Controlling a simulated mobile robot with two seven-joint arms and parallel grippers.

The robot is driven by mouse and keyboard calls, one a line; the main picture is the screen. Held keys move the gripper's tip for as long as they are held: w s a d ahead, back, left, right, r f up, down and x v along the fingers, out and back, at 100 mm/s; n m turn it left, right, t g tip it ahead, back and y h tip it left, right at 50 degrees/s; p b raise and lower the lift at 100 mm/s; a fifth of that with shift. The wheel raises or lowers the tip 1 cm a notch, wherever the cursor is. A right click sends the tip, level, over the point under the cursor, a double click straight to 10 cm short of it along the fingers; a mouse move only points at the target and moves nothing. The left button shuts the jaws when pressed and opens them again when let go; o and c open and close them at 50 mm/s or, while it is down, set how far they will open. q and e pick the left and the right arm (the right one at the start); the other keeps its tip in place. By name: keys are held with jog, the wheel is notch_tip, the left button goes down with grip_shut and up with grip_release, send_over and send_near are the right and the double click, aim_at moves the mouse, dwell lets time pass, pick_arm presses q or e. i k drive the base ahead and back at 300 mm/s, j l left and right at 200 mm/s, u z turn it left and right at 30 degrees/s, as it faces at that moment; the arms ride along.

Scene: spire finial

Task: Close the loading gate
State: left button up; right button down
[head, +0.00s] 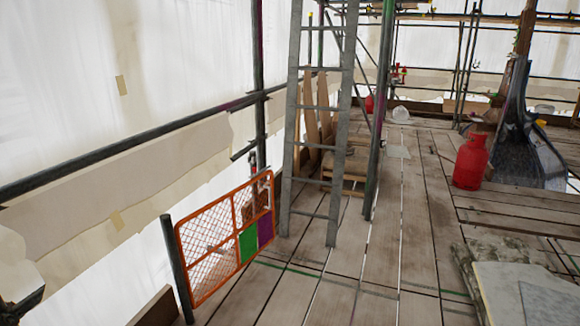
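The loading gate (224,238) is an orange frame with mesh panels, plus a green and a purple panel low on its far half. Its near end is beside a short dark post (177,270). Its far end reaches toward the tall dark upright (259,110), near the ladder's foot. I cannot tell whether the far end touches the upright or is latched. My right gripper is out of view.
A grey ladder (335,150) leans just right of the gate. A red gas cylinder (471,161) stands at the right, near a dark metal spire base (517,135). Stone slabs (525,290) lie at the lower right. The middle planks (375,245) are clear.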

aim_at(248, 245)
jog(key=i, duration=1.4)
jog(key=i+l+u, duration=0.2)
jog(key=i, duration=0.4)
jog(key=i+u, duration=0.2)
jog(key=i, duration=0.45)
jog(key=i+l+u, duration=0.2)
jog(key=i+u, duration=0.2)
jog(key=i+l+u, duration=0.65)
jog(key=l+u, duration=0.2)
jog(key=j, duration=0.1)
